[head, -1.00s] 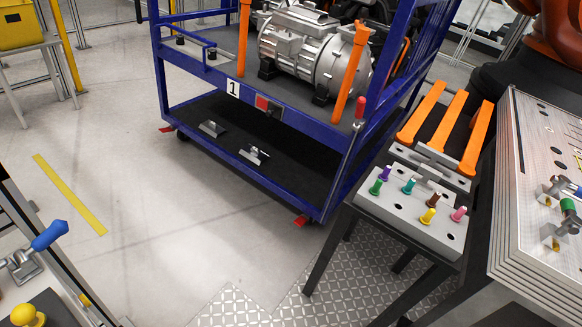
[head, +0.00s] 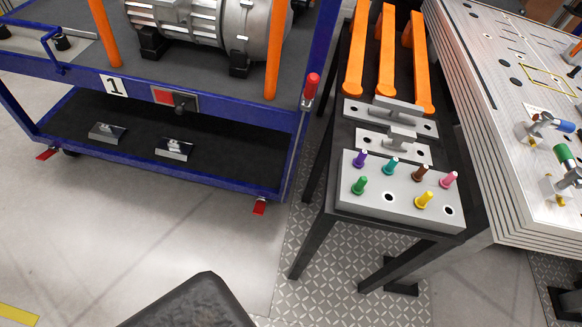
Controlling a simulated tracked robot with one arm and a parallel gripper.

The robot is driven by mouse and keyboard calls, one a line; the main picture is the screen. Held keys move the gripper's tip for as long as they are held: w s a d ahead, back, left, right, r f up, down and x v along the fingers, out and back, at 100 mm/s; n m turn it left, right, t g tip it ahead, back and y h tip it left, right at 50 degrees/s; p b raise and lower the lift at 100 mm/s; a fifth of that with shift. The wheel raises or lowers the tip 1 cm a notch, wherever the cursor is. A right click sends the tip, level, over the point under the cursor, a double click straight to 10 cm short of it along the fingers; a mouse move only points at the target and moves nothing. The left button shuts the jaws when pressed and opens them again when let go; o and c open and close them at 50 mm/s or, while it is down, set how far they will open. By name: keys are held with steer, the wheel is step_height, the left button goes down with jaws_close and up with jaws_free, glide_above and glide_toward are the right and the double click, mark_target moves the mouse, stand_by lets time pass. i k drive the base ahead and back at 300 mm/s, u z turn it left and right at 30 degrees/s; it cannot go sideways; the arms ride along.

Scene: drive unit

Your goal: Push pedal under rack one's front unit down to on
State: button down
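Rack one is a blue wheeled rack with a "1" label (head: 115,86) on its front beam. A grey metal drive unit (head: 205,22) sits on its upper deck between orange posts. Below, on the dark lower shelf (head: 235,168), are two small metal pedals, a left one (head: 107,132) and a right one (head: 174,149). I cannot tell their on or off positions. Red tabs show at the wheels, one at the left corner (head: 47,154) and one at the right corner (head: 260,207). My gripper is not in view.
A red-and-black switch (head: 176,99) and a red-topped handle (head: 311,88) are on the rack. A black stand to its right holds orange bars (head: 385,60) and a grey block (head: 380,200) with coloured pegs. A slotted metal table (head: 480,60) is far right.

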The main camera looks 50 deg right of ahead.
mark_target(259, 209)
steer(key=z, duration=0.5)
steer(key=i, duration=0.95)
steer(key=z, duration=0.55)
